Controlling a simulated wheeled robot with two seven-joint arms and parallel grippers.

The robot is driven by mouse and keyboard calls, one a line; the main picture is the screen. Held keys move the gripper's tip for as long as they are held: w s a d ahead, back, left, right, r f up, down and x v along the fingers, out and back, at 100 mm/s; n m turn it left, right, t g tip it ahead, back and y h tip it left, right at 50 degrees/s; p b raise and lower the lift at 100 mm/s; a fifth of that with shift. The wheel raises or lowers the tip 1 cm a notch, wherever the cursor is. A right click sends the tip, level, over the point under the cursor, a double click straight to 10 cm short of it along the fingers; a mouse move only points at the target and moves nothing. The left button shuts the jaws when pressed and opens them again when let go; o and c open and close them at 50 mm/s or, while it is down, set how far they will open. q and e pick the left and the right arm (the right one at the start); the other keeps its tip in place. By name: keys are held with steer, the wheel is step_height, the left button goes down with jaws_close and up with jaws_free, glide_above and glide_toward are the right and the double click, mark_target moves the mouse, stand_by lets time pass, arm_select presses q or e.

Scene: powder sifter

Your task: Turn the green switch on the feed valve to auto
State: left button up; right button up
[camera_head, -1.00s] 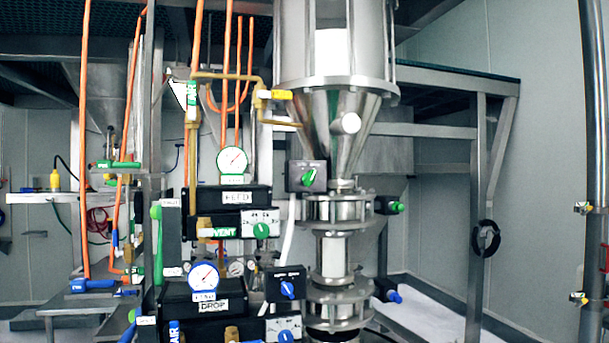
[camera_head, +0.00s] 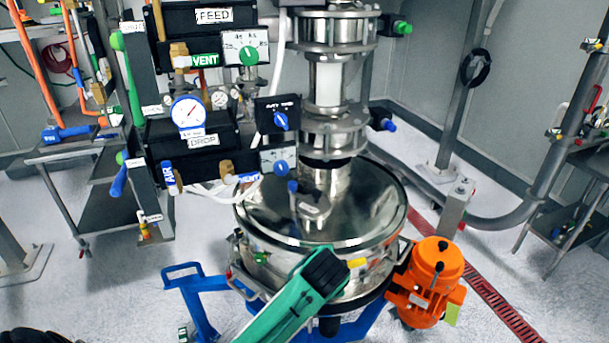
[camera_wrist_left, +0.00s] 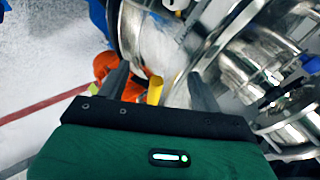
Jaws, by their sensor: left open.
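The feed valve's black switch box (camera_head: 300,3) shows only its lower edge at the top of the head view; its green switch is out of the picture. A green knob (camera_head: 249,55) sits on the white dial plate of the feed panel below. My left gripper (camera_head: 328,271) is low, in front of the steel sifter drum (camera_head: 385,215), well below these controls. In the left wrist view its two dark fingers (camera_wrist_left: 158,74) are spread apart. A yellow piece (camera_wrist_left: 155,90) shows between them, with no clear grasp. My right gripper is not visible.
The drop panel's black box with a blue switch (camera_head: 280,121) stands above the drum. An orange motor (camera_head: 430,280) and a blue frame (camera_head: 195,300) flank the drum. A pipe stand (camera_head: 545,165) is at the right. Open floor (camera_head: 120,270) lies at the left.

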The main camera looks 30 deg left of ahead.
arm_select(q)
steer(key=w+a+r+m+t+y, duration=0.15)
steer(key=w+r, duration=0.25)
steer(key=r, duration=0.6)
steer(key=w+r+m+t+y, duration=0.15)
steer(key=w+r, duration=0.25)
steer(key=r, duration=0.5)
steer(key=w+r+m+t+y, duration=0.15)
steer(key=w+r, duration=0.25)
steer(key=r, duration=0.6)
steer(key=s+a+r+y, duration=0.2)
steer(key=r+y, duration=0.1)
steer(key=r, duration=1.2)
steer(key=s+a+r+y, duration=0.1)
steer(key=s+r+y, duration=0.25)
steer(key=r, duration=1.25)
steer(key=p+x, duration=0.8)
steer(key=x, duration=0.6)
steer(key=shift+w+f, duration=0.2)
steer(key=shift+f, duration=0.15)
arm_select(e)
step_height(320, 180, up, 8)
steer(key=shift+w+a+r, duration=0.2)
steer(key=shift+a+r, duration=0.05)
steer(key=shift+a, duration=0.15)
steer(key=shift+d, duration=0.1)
